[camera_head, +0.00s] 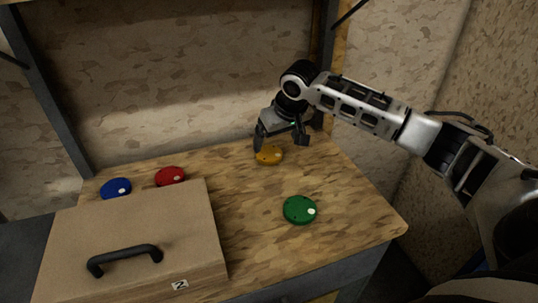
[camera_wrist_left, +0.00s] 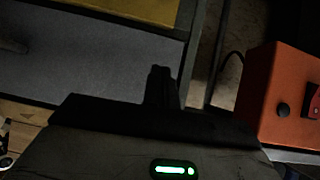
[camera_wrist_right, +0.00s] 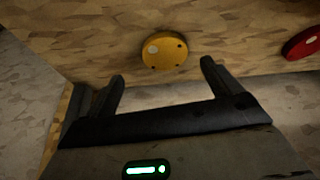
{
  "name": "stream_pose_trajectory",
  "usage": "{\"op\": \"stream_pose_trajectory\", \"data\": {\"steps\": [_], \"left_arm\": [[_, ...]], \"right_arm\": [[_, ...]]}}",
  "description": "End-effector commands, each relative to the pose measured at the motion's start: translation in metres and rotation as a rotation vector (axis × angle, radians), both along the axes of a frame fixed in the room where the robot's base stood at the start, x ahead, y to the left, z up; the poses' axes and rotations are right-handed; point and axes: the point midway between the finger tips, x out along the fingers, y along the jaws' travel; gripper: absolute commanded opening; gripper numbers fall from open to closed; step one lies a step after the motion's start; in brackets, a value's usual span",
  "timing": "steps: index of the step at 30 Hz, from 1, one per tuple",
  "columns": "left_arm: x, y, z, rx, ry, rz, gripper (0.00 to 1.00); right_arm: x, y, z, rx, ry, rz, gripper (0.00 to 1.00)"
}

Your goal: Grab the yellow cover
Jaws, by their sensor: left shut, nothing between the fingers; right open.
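The yellow cover (camera_head: 269,155) is a round disc with a white spot, lying flat near the back right of the wooden table. My right gripper (camera_head: 281,139) is open and empty, just above and behind it. In the right wrist view the yellow cover (camera_wrist_right: 164,51) lies beyond the two spread fingertips (camera_wrist_right: 162,72), apart from them. My left gripper (camera_wrist_left: 162,72) shows only in the left wrist view, shut and empty, away from the cover.
A green disc (camera_head: 299,210) lies front right of the yellow one. Red (camera_head: 170,176) and blue (camera_head: 116,188) discs lie at the left, behind a brown case (camera_head: 190,238) with a black handle. An orange-red box (camera_wrist_left: 272,100) stands near my left gripper.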

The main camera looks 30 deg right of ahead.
Motion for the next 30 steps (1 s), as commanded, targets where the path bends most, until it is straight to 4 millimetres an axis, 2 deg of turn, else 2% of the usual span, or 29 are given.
{"op": "stream_pose_trajectory", "data": {"steps": [8,12,20,21,26,27,30], "left_arm": [[0.004,0.000,0.006,-0.001,-0.011,0.000,0.00],[0.005,0.000,0.005,0.000,-0.013,0.000,0.00],[0.005,0.000,0.005,0.000,-0.013,0.000,0.00],[0.005,0.000,0.004,0.001,-0.014,0.001,0.00],[0.005,0.000,0.004,0.001,-0.013,0.001,0.00],[0.005,0.000,0.004,0.001,-0.013,0.001,0.00],[0.005,0.000,0.004,0.001,-0.012,0.001,0.00]], "right_arm": [[0.012,0.009,-0.032,0.002,0.002,0.002,0.90],[0.018,0.007,-0.046,0.000,0.001,0.001,0.90],[0.019,0.007,-0.049,-0.001,-0.001,0.002,0.90],[0.019,0.007,-0.049,-0.001,-0.001,0.002,0.84],[0.019,0.007,-0.049,-0.001,-0.001,0.002,0.40],[0.019,0.007,-0.049,-0.001,-0.001,0.002,0.35],[0.019,0.007,-0.048,0.000,-0.003,0.001,0.35]]}}
